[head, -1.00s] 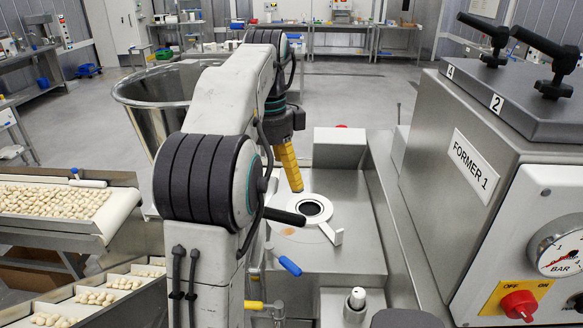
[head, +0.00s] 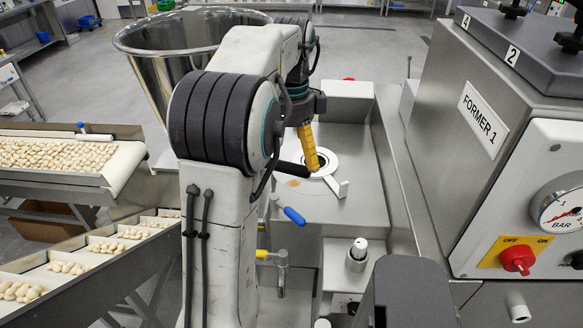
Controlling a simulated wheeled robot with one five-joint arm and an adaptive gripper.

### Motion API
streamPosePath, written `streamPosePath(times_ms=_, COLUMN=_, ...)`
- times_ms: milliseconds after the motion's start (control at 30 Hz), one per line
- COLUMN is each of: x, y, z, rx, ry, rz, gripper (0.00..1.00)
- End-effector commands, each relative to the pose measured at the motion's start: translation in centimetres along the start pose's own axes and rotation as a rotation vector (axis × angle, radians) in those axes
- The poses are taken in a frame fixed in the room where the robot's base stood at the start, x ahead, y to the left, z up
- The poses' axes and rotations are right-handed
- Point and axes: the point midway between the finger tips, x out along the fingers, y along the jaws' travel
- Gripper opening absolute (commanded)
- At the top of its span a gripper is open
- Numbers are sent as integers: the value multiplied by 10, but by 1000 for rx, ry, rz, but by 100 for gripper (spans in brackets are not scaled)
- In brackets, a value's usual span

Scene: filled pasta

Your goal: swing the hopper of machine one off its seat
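The hopper of machine one, a large shiny steel bowl (head: 152,82), stands at the left behind my arm in the head view, and my arm hides part of it. A white ring with a dark opening (head: 331,158), apparently the seat, lies uncovered on the steel machine top, to the right of the hopper. My gripper (head: 314,168) has yellow fingers pointing down in front of the ring, hiding part of its opening. I cannot tell whether the fingers are apart. A black handle (head: 291,170) shows just left of the fingertips; I cannot tell whether they touch it.
The grey Former 1 housing (head: 455,150) with a red switch (head: 517,259) and gauge stands close on the right. A conveyor of pasta (head: 50,155) and a sloped tray line (head: 90,262) are at the left. A blue-handled lever (head: 294,216) sticks out in front.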

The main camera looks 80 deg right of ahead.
Motion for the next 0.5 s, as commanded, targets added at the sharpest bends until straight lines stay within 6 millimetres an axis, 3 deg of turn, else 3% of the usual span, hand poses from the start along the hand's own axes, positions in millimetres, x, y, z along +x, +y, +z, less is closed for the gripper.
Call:
streamPosePath(times_ms=200, x=26, y=0, z=0, rx=0, ry=0, rz=0, gripper=99)
streamPosePath(times_ms=500, x=44, y=0, z=0, rx=0, ry=0, rz=0, gripper=99)
